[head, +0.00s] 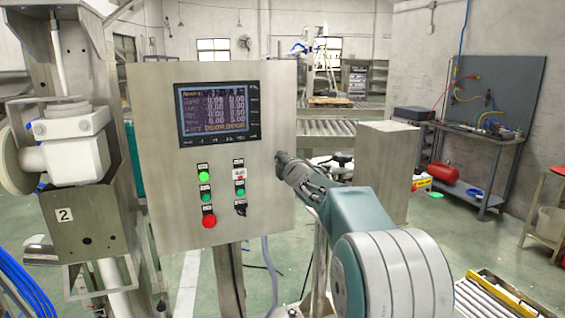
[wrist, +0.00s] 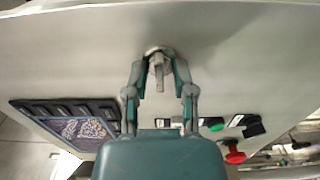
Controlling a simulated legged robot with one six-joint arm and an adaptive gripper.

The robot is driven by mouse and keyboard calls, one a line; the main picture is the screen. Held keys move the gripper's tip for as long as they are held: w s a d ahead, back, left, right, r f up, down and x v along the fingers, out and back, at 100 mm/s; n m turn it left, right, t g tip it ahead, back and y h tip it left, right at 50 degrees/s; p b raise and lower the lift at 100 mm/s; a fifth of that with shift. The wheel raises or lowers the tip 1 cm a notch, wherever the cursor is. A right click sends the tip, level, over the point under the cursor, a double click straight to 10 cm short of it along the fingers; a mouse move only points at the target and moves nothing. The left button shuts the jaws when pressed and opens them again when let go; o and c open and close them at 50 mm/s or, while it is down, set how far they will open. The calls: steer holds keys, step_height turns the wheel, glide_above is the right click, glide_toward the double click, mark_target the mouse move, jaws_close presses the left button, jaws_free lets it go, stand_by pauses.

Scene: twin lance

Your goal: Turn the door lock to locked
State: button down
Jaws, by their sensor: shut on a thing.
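The metal control cabinet (head: 262,100) stands in the middle of the head view. The door lock (wrist: 158,62) is a small metal knob with a narrow key-like tab, standing out from the cabinet face in the wrist view. My gripper (wrist: 160,80) has its two fingers either side of the lock and is shut on it. In the head view my gripper (head: 284,163) reaches the right edge of the cabinet door, and it hides most of the lock there. The angle of the tab relative to any locked mark cannot be told.
The cabinet carries a screen (head: 217,112), a red button (head: 209,221), and several green lamps and switches. A white machine (head: 70,145) stands close on the left. A grey box (head: 385,172) and a workbench (head: 485,165) are to the right. Open floor lies between them.

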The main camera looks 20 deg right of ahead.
steer(key=shift+f, duration=0.35)
steer(key=c, duration=0.8)
jaws_free()
steer(key=shift+a, duration=0.1)
steer(key=shift+r, duration=0.2)
steer(key=s, duration=1.1)
steer(key=shift+s+a+f, duration=0.1)
steer(key=shift+s, duration=0.3)
